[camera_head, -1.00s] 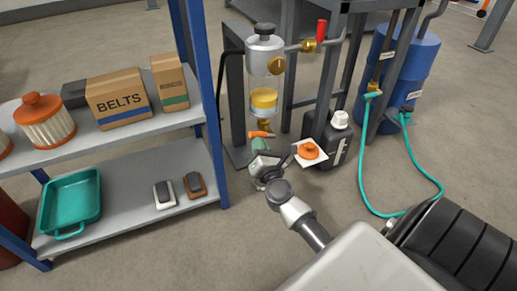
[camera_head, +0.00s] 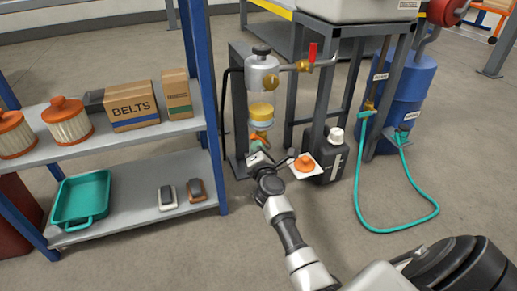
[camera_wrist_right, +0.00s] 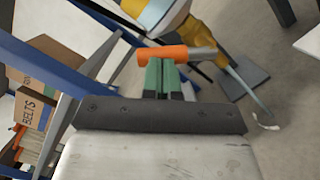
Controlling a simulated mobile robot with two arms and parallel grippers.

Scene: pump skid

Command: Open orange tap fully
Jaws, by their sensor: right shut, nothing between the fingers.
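The orange tap (camera_head: 260,138) sits below the glass bowl of the filter unit with yellow liquid, left of centre in the head view. In the right wrist view its orange lever (camera_wrist_right: 178,54) lies roughly crosswise, beside a brass body. My right gripper (camera_head: 257,147) has green fingertips and is shut with nothing between them. In the wrist view the fingertips (camera_wrist_right: 163,76) are right at the lever, overlapping its lower edge; I cannot tell whether they touch. My left gripper is not in view.
An orange knob on a white plate (camera_head: 300,172) is right of my wrist, near a black canister (camera_head: 330,160). A red-handled valve (camera_head: 312,54) is above. A shelf rack (camera_head: 213,90) stands left, a blue drum (camera_head: 405,95) with teal hose (camera_head: 358,190) right.

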